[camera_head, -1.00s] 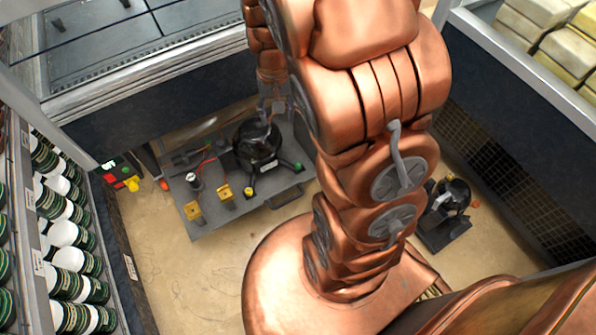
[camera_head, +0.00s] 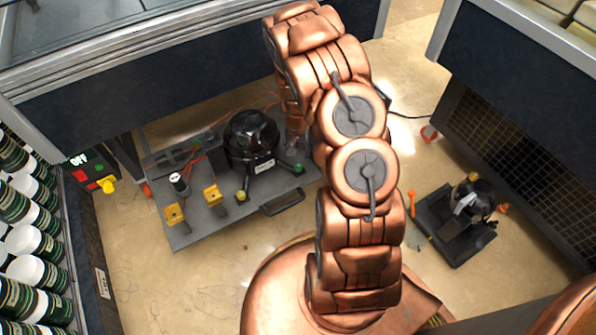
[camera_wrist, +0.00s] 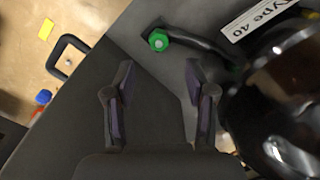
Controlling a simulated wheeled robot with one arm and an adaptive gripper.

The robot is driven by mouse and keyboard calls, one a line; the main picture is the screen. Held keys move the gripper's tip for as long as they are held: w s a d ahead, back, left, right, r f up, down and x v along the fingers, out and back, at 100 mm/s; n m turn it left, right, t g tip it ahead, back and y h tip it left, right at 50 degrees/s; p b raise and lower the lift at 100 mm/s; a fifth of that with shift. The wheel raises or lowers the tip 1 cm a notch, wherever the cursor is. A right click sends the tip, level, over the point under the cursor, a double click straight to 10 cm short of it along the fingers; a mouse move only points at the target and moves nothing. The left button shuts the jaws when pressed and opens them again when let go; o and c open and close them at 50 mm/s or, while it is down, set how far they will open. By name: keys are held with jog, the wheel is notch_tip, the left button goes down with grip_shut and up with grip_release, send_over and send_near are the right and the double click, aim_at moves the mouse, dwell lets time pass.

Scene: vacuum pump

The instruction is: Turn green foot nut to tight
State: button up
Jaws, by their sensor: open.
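The green foot nut (camera_head: 298,168) sits at the end of a dark foot of the black vacuum pump (camera_head: 250,140), on the pump's right side in the head view. In the wrist view the green nut (camera_wrist: 158,40) is a hex nut on the foot, ahead of my gripper (camera_wrist: 158,80). My gripper is open and empty, with its two fingers apart. The nut lies beyond the fingertips, roughly between their lines, and no contact shows. The black pump body (camera_wrist: 285,95) is close to the right finger. In the head view my arm hides most of the gripper.
The grey base plate (camera_head: 195,232) carries yellow blocks (camera_head: 212,195), a yellow foot nut (camera_head: 241,196) and a handle (camera_head: 283,202). A second small black device (camera_head: 475,200) stands on the floor at right. A switch box (camera_head: 90,170) reading OFF is at left.

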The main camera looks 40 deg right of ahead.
aim_at(298, 167)
jog(key=shift+d+f, duration=0.15)
jog(key=shift+f, duration=0.65)
notch_tip(298, 167, down, 8)
jog(key=shift+r+b, duration=0.25)
jog(key=shift+b, duration=1)
grip_shut()
